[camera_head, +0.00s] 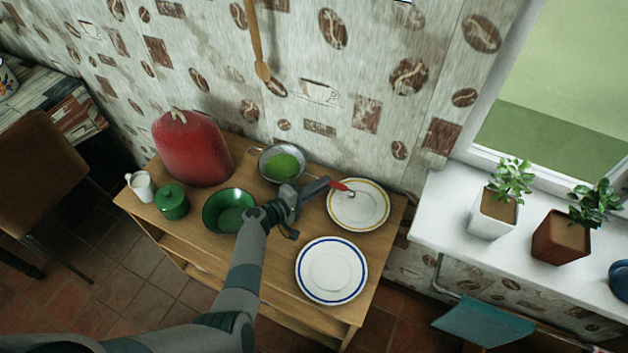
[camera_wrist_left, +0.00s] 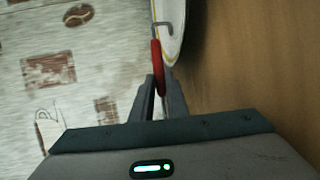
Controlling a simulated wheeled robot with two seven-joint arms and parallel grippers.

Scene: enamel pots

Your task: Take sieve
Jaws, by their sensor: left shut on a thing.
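A round, silvery sieve-like bowl (camera_head: 263,165) with something green in it sits at the back middle of the wooden table. My left gripper (camera_head: 327,183) is to its right, shut on a slim red handle (camera_head: 339,185) with a bent metal end. In the left wrist view, the red handle (camera_wrist_left: 157,62) is between my fingertips (camera_wrist_left: 159,84), its metal end pointing away beside a plate. My gripper hides whether the handle joins the bowl. My right gripper is not in view.
A yellow-rimmed plate (camera_head: 358,204) lies close to the handle's end. A blue-rimmed plate (camera_head: 331,270) is nearer. A green bowl (camera_head: 222,206), green pot (camera_head: 172,201), white mug (camera_head: 141,186) and red container (camera_head: 190,147) stand left on the table (camera_head: 270,265). The patterned wall rises behind.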

